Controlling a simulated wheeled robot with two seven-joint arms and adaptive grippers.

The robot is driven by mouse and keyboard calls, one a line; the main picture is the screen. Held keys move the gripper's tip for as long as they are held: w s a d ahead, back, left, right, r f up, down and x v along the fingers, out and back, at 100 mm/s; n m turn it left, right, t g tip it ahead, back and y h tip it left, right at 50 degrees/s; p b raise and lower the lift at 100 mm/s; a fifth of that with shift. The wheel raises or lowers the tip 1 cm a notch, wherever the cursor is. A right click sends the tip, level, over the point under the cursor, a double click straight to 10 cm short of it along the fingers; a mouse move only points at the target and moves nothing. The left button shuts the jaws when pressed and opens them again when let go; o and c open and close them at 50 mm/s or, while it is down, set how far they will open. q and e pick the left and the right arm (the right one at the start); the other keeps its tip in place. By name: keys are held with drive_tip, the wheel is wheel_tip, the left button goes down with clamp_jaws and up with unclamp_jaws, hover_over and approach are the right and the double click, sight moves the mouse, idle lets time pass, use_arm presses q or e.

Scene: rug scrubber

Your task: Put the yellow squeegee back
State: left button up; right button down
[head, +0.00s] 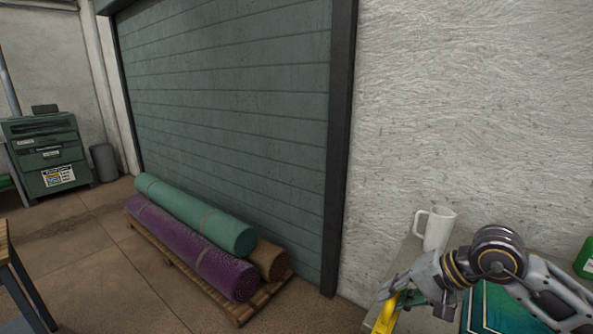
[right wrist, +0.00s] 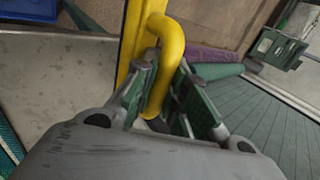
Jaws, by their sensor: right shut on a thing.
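The yellow squeegee (head: 385,318) shows in part at the bottom of the head view, beside the table's left edge. In the right wrist view its curved yellow handle (right wrist: 171,62) runs down between my right gripper's green-padded fingers. My right gripper (head: 393,291) is shut on that handle. The far end of the squeegee is cut off by the frame in both views. My left gripper is not in view.
A white mug (head: 438,230) stands on the table (head: 412,252) by the wall, with a teal item (head: 490,312) under my right arm. Rolled rugs (head: 200,230) lie on a wooden pallet (head: 245,318) before the shutter. A green cabinet (head: 50,150) stands at far left.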

drive_tip(key=shift+r+p, duration=3.75)
drive_tip(key=shift+r, duration=0.2)
drive_tip(key=shift+r+p, duration=0.45)
drive_tip(key=shift+r, duration=0.05)
